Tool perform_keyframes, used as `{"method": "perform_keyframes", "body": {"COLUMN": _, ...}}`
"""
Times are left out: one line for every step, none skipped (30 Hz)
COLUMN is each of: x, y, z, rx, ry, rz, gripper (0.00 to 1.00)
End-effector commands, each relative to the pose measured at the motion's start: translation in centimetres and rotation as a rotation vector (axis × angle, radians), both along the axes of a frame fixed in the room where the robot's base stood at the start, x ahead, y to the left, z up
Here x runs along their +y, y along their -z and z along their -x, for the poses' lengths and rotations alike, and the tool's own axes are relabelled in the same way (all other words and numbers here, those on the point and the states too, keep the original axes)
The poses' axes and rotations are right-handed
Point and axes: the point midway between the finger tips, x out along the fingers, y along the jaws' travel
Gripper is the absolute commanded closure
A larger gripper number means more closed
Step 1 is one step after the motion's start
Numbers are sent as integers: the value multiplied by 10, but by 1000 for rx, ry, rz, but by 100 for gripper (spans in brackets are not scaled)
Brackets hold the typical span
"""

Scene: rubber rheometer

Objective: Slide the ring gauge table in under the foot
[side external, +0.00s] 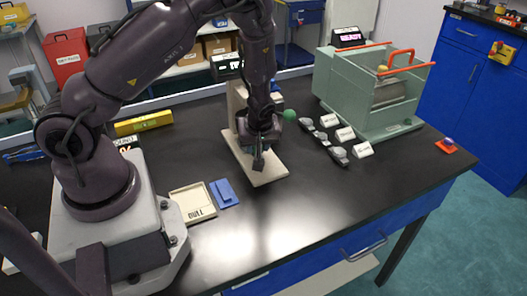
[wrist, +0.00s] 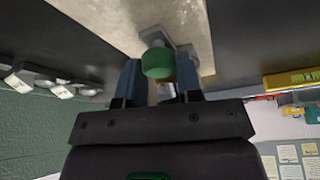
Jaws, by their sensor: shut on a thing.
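In the side external view, a beige stand stands mid-bench with a flat base plate (side external: 270,175) and an upright back. My gripper (side external: 258,155) points down low over this plate and hides much of the stand. In the wrist view, a green knob (wrist: 158,62) sits between my blue fingers (wrist: 159,82), which are shut on it. A pale stem joins it to a small grey part (wrist: 182,50) by the beige plate (wrist: 120,22); this seems to be the ring gauge table. The foot cannot be made out, and the gap under it is hidden.
Several grey pieces with white labels (side external: 345,134) lie right of the stand, before a pale green machine (side external: 340,85). A cream tray (side external: 205,213) and a blue block (side external: 224,192) lie front left. A yellow box (side external: 144,123) lies behind.

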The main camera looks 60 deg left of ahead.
Motion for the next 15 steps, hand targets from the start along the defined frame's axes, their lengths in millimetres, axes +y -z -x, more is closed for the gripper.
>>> {"method": "perform_keyframes", "body": {"x": 5, "y": -1, "z": -1, "rx": -4, "ry": -3, "rz": -6, "gripper": 100}}
{"method": "perform_keyframes", "body": {"x": 5, "y": -1, "z": -1, "rx": -4, "ry": -3, "rz": -7, "gripper": 100}}
{"method": "perform_keyframes", "body": {"x": 6, "y": -1, "z": -1, "rx": -5, "ry": -3, "rz": -8, "gripper": 100}}
{"method": "perform_keyframes", "body": {"x": 6, "y": -1, "z": -1, "rx": -5, "ry": -3, "rz": -8, "gripper": 100}}
{"method": "perform_keyframes", "body": {"x": 6, "y": -1, "z": -1, "rx": -5, "ry": -3, "rz": -9, "gripper": 100}}
{"method": "perform_keyframes", "body": {"x": 7, "y": -1, "z": -1, "rx": -5, "ry": -5, "rz": -10, "gripper": 100}}
{"method": "perform_keyframes", "body": {"x": 7, "y": -1, "z": -1, "rx": -5, "ry": -5, "rz": -10, "gripper": 100}}
{"method": "perform_keyframes", "body": {"x": 7, "y": -1, "z": -1, "rx": -5, "ry": -5, "rz": -11, "gripper": 100}}
{"method": "perform_keyframes", "body": {"x": 7, "y": -1, "z": -1, "rx": -5, "ry": -6, "rz": -11, "gripper": 58}}
{"method": "perform_keyframes", "body": {"x": 7, "y": -1, "z": 0, "rx": -5, "ry": -6, "rz": -11, "gripper": 51}}
{"method": "perform_keyframes", "body": {"x": 7, "y": -1, "z": 0, "rx": -5, "ry": -5, "rz": -11, "gripper": 44}}
{"method": "perform_keyframes", "body": {"x": 7, "y": -1, "z": 0, "rx": -5, "ry": -5, "rz": -10, "gripper": 42}}
{"method": "perform_keyframes", "body": {"x": 6, "y": -1, "z": 0, "rx": -4, "ry": -5, "rz": -9, "gripper": 42}}
{"method": "perform_keyframes", "body": {"x": 6, "y": -1, "z": 0, "rx": -3, "ry": -4, "rz": -9, "gripper": 42}}
{"method": "perform_keyframes", "body": {"x": 6, "y": -1, "z": 0, "rx": -3, "ry": -4, "rz": -9, "gripper": 42}}
